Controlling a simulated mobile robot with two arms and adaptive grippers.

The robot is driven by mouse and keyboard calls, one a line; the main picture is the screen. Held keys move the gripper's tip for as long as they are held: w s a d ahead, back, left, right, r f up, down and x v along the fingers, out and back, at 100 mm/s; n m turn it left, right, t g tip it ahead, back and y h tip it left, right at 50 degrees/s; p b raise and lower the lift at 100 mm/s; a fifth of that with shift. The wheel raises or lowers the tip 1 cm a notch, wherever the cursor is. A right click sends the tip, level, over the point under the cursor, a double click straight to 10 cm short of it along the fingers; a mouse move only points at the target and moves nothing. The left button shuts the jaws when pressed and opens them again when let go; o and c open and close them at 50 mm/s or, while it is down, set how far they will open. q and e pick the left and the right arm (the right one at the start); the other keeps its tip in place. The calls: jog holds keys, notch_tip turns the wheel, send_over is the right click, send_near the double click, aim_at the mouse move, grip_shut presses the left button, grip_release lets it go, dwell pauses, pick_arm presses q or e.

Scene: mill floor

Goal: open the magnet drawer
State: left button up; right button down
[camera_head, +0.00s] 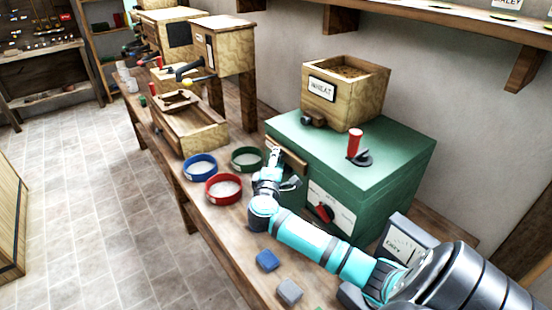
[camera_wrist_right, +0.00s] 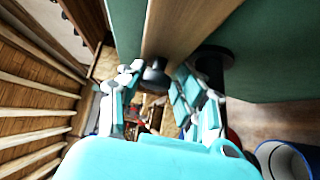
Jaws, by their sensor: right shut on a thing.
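The magnet drawer shows as a narrow wooden front (camera_head: 291,160) on the near-left face of the green machine (camera_head: 390,165). In the wrist view its wooden board (camera_wrist_right: 190,28) runs along the green wall. My right gripper (camera_head: 273,160) is at the drawer front. In the wrist view the right gripper (camera_wrist_right: 158,90) has its fingers on either side of a dark knob (camera_wrist_right: 154,72) on the board, and is shut on it. The fingers partly hide the knob. How far the drawer stands out is hard to tell. My left gripper is not in view.
A blue block (camera_head: 267,260) and a grey block (camera_head: 289,291) lie nearer. A wooden wheat box (camera_head: 366,98) and a red lever (camera_head: 355,142) top the machine.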

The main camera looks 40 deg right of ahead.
jog(key=shift+w+a+r, duration=0.15)
jog(key=shift+a+r, duration=0.1)
jog(key=shift+a, duration=0.25)
jog(key=w+a+b, duration=0.2)
jog(key=a+b, duration=0.1)
jog(key=a, duration=1.4)
jog(key=shift+r, duration=0.3)
jog(key=c, duration=1.1)
grip_release()
jog(key=shift+a, duration=0.1)
jog(key=shift+c, duration=0.2)
jog(key=shift+o, duration=0.5)
jog(key=shift+a+f, duration=0.1)
jog(key=shift+f, duration=0.05)
